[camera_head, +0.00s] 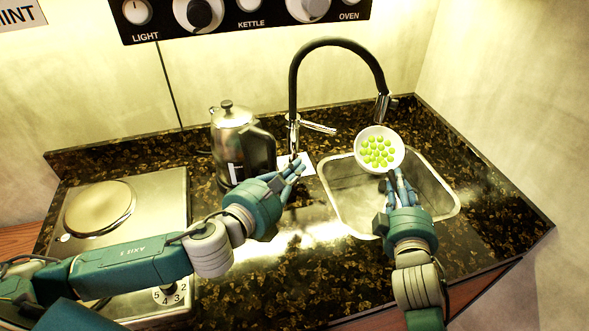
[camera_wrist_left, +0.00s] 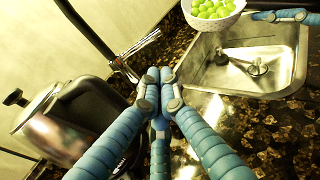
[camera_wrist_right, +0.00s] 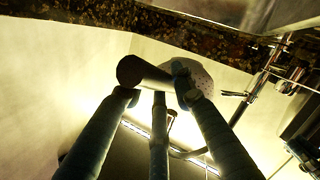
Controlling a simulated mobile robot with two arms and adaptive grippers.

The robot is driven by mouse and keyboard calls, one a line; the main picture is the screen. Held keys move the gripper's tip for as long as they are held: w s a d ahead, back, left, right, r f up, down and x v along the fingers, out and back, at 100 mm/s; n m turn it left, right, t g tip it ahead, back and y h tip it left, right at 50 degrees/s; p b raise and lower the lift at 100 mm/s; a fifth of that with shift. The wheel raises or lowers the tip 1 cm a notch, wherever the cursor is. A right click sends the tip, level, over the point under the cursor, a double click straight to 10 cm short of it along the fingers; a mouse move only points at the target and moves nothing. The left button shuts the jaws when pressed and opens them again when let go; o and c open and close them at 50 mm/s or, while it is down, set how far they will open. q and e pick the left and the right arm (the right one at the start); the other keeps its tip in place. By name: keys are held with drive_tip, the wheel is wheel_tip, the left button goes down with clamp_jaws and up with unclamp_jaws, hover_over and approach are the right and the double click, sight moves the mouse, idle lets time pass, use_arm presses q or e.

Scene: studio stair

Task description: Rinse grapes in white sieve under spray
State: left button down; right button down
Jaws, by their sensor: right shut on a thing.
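The white sieve (camera_head: 399,151) holds several green grapes (camera_head: 377,152). It is above the far part of the sink (camera_head: 345,195), just below the spray head (camera_head: 382,107) in the head view. My right gripper (camera_head: 396,180) is shut on the sieve's handle. The right wrist view shows the dark handle end (camera_wrist_right: 130,71) and the perforated underside (camera_wrist_right: 205,78). My left gripper (camera_head: 297,168) has its fingers together, with nothing seen between them. It is left of the sink, near the tap lever (camera_head: 319,127), which also shows beyond its fingertips in the left wrist view (camera_wrist_left: 142,45). No water stream is visible.
A metal kettle (camera_head: 232,145) with a black handle stands close left of my left gripper. A hotplate (camera_head: 100,207) is further left. The black tap hose (camera_head: 293,85) arches above the sink. The dark counter (camera_head: 490,205) is clear to the right.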

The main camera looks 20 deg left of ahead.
drive_tip(key=shift+r, duration=0.1)
drive_tip(key=s+p, duration=0.1)
drive_tip(key=s, duration=0.7)
drive_tip(key=shift+d, duration=0.4)
idle(1.2)
drive_tip(key=s+r+p, duration=0.4)
drive_tip(key=s, duration=0.1)
drive_tip(key=shift+d, duration=0.2)
idle(1.2)
